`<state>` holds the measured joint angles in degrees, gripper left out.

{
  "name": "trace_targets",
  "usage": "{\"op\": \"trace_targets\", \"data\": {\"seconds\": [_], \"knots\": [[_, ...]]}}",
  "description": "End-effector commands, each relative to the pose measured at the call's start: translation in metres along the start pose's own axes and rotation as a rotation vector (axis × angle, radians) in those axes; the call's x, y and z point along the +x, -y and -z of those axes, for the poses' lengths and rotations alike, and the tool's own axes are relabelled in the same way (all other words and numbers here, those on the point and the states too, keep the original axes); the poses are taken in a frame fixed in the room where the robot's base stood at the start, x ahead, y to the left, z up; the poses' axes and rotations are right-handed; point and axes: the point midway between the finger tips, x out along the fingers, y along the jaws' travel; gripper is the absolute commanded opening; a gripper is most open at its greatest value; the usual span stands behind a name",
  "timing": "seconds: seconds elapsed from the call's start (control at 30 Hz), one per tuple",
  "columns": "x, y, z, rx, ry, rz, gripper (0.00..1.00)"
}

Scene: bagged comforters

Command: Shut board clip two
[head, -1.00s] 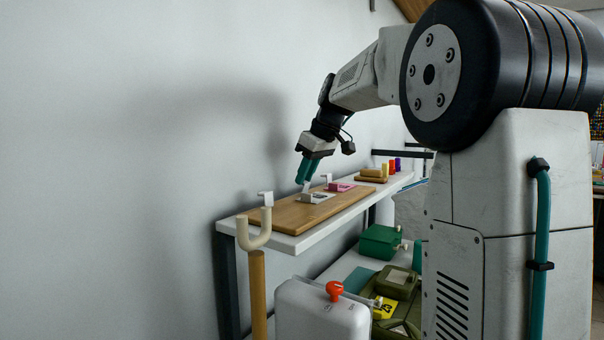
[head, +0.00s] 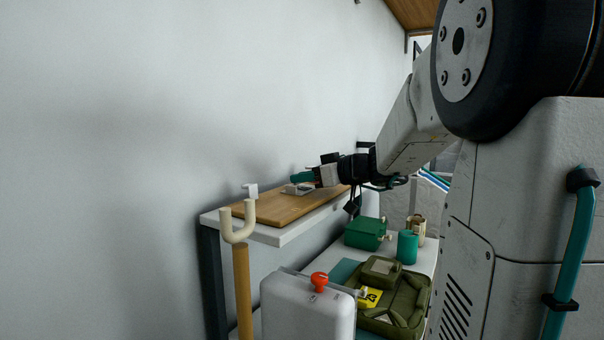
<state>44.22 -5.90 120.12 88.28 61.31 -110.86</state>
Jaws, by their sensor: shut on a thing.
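A wooden board (head: 268,210) lies on the white shelf. A flat grey clip (head: 296,190) sits on the board, and its number cannot be read. My gripper (head: 302,178) lies nearly level just above and behind the grey clip, its teal fingers pointing left. It is shut on a small part of a clip, which the fingers hide; I cannot tell which clip it belongs to. A white upright piece (head: 250,190) stands at the board's near left end, its foot hidden. Anything further right on the board is hidden behind my gripper and arm.
A pale forked hook on a wooden post (head: 241,270) stands in front of the shelf's left end. A grey case with a red knob (head: 318,282) is in front. Below are a green box (head: 366,233), a teal cylinder (head: 407,247) and an olive bag (head: 397,295). The wall is close behind.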

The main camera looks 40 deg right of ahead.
Motion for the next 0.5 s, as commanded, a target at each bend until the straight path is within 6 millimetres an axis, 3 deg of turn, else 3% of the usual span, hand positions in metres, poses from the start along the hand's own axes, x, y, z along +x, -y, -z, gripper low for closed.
{"op": "trace_targets", "data": {"seconds": [0.5], "knots": [[-0.0018,-0.0004,-0.0106,0.002,-0.179,0.0,0.0]]}}
